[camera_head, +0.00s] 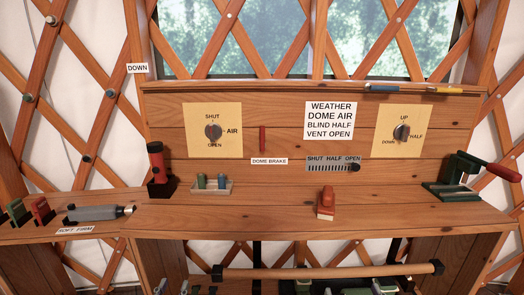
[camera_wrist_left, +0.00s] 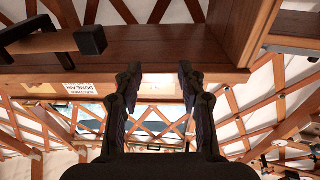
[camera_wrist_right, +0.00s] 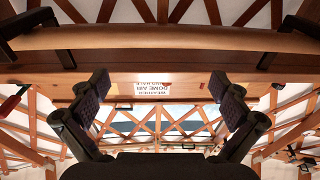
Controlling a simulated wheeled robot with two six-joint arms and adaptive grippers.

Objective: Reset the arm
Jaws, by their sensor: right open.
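In the left wrist view my left gripper (camera_wrist_left: 160,78) has its two black fingers apart, with nothing between them; wood and a bright patch show beyond the gap. In the right wrist view my right gripper (camera_wrist_right: 165,90) is open wider and empty, with the wooden edge and an upside-down printed sign (camera_wrist_right: 153,89) beyond it. Neither gripper touches anything that I can see. I cannot make out either gripper clearly in the head view.
A wooden bench (camera_head: 260,215) carries a red-and-black torch (camera_head: 157,165), a small tray (camera_head: 212,188), a red block (camera_head: 326,200) and a green clamp with red handle (camera_head: 460,178). Two dials (camera_head: 213,132) flank the white sign (camera_head: 329,120). A wooden rail (camera_head: 330,271) crosses below the bench.

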